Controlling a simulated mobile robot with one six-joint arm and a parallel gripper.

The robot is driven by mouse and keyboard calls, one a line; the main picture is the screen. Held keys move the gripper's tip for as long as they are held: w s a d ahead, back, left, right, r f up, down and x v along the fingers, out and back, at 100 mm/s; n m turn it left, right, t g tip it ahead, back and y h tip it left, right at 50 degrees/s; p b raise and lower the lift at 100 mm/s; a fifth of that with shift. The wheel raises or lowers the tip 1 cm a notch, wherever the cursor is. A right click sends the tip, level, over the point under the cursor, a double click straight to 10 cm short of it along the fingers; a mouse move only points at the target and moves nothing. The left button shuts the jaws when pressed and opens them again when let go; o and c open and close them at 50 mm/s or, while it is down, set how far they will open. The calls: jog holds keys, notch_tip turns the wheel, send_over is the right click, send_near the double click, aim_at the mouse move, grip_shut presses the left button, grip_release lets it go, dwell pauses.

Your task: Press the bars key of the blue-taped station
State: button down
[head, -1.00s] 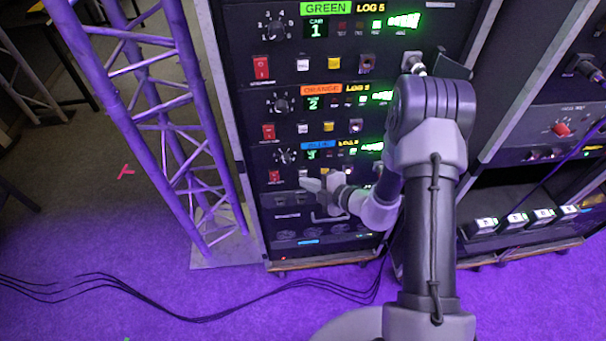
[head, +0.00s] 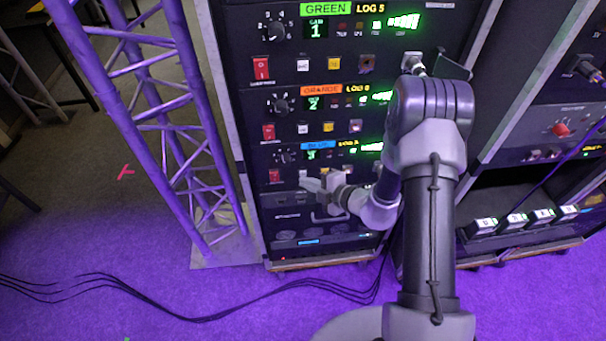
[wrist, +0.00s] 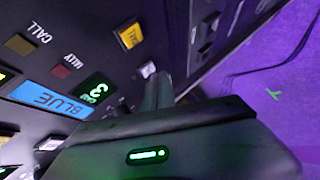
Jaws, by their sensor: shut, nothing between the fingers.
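The blue-taped station is the lowest of three in the left rack. Its blue label (head: 318,145) and red rocker (head: 274,175) show in the head view. I cannot read which key is marked bars. My gripper (head: 308,184) is shut and empty, low in front of this station. In the wrist view its fingertips (wrist: 157,82) are close to the white key; contact cannot be told.
The orange-labelled (head: 334,90) and green-labelled (head: 327,9) stations sit above, with similar keys. A purple-lit truss (head: 177,110) stands left of the rack. Loose cables (head: 200,318) lie on the floor. A second rack (head: 560,130) stands at right.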

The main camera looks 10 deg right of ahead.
jog(key=shift+w, duration=0.3)
dwell(0.4)
jog(key=shift+s+p, duration=0.3)
jog(key=shift+s, duration=0.15)
jog(key=s, duration=0.6)
jog(key=shift+r, duration=0.1)
